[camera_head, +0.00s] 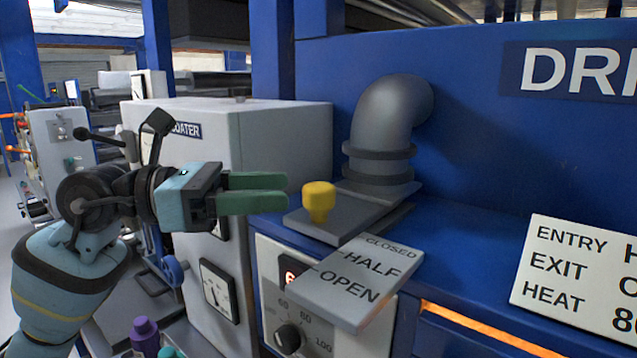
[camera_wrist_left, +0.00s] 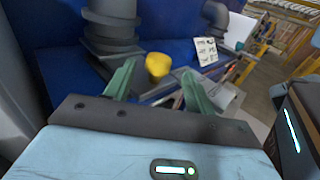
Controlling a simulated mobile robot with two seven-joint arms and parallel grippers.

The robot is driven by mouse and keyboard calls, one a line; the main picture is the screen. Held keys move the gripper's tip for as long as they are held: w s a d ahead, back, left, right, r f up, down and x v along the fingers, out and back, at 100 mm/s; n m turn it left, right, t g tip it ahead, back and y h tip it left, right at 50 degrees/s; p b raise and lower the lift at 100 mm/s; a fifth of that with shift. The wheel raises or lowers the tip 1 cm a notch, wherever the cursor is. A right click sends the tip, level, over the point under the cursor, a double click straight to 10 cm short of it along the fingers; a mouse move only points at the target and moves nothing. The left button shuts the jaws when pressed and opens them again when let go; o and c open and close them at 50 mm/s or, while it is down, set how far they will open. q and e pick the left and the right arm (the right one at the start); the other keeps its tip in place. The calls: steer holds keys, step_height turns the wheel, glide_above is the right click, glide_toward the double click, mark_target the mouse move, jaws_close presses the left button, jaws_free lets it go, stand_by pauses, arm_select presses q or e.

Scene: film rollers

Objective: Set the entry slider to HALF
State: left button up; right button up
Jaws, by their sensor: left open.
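The entry slider has a yellow knob (camera_head: 319,201) on a grey plate at the foot of a grey elbow pipe. A grey label plate (camera_head: 358,283) in front reads CLOSED, HALF and OPEN. The knob stands at the far end, nearest CLOSED. My left gripper (camera_head: 287,192) is open and empty, just left of the knob, with its green fingers pointing at it. In the left wrist view the yellow knob (camera_wrist_left: 157,66) shows ahead, between the two green fingertips (camera_wrist_left: 158,72) and beyond them. My right gripper is not in view.
The grey elbow pipe (camera_head: 390,125) rises behind the knob, against the blue dryer wall. A white card (camera_head: 575,280) listing ENTRY, EXIT and HEAT stands at the right. A grey coater cabinet (camera_head: 270,135) is behind my left arm. A black dial (camera_head: 289,338) sits below the label plate.

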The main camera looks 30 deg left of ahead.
mark_target(319, 185)
arm_select(q)
steer(key=p+x, duration=0.1)
steer(key=x, duration=0.4)
steer(key=shift+w+d+r+p, duration=0.1)
steer(key=shift+d+r+p, duration=0.05)
steer(key=shift+p, duration=0.15)
steer(key=shift+w+d, duration=0.45)
steer(key=shift+d, duration=0.05)
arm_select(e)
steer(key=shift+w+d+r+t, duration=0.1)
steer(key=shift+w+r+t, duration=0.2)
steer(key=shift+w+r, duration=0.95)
arm_select(q)
steer(key=shift+c, duration=0.3)
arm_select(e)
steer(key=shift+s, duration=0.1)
arm_select(q)
jaws_close()
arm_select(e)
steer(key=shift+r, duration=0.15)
